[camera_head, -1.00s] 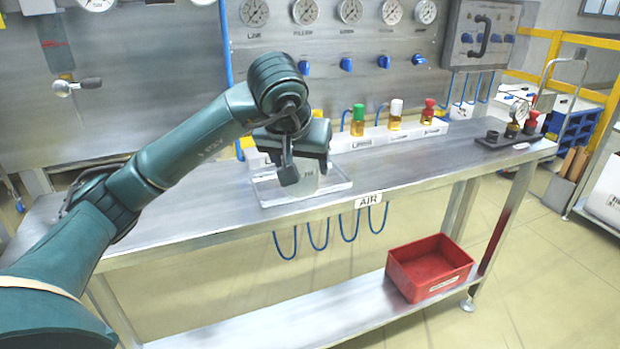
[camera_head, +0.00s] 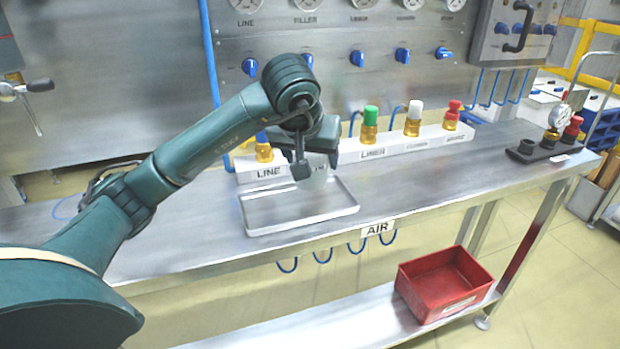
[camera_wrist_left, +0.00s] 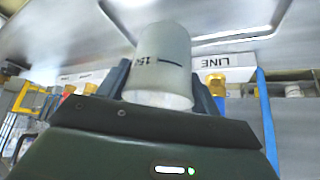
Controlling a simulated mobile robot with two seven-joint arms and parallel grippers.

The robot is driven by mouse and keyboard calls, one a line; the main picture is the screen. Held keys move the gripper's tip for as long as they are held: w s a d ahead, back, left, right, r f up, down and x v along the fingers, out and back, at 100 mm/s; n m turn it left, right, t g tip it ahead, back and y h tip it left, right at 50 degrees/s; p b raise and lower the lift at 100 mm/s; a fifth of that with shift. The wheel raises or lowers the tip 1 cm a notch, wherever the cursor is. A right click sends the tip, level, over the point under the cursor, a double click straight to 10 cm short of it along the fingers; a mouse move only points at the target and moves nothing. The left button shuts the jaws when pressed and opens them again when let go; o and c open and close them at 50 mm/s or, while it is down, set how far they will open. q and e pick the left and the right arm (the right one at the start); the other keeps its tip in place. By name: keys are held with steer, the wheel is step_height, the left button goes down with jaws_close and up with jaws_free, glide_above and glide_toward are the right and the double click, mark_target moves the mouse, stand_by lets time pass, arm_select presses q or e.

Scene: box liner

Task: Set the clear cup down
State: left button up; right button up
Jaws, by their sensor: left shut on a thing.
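My left gripper (camera_head: 312,168) is shut on the clear cup (camera_head: 317,182). In the head view the cup is partly hidden by a dark finger and shows over the back part of the shallow metal tray (camera_head: 262,222). In the left wrist view the cup (camera_wrist_left: 165,50) stands between the two fingers, translucent, with a dark line and number marking. It looks held above the tray, apart from the bench; the exact gap cannot be told. My right gripper is not in view.
Behind the tray, a white strip (camera_head: 375,153) labelled LINE and LINER carries coloured-cap fittings. A dark fixture with a gauge (camera_head: 545,146) stands at the bench's right end. A red bin (camera_head: 445,283) sits on the lower shelf. The bench right of the tray (camera_head: 430,182) is clear.

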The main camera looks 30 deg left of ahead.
arm_select(q)
step_height(320, 180, down, 4)
steer(key=shift+r, duration=0.15)
steer(key=shift+f, duration=0.25)
steer(key=shift+f+b, duration=0.1)
steer(key=shift+b, duration=0.2)
steer(key=o, duration=1.1)
steer(key=shift+c, duration=0.2)
steer(key=shift+r, duration=0.35)
steer(key=p+v, duration=0.1)
steer(key=v, duration=1)
steer(key=shift+s+r+p, duration=0.2)
steer(key=shift+r+p, duration=0.05)
steer(key=shift+p, duration=0.1)
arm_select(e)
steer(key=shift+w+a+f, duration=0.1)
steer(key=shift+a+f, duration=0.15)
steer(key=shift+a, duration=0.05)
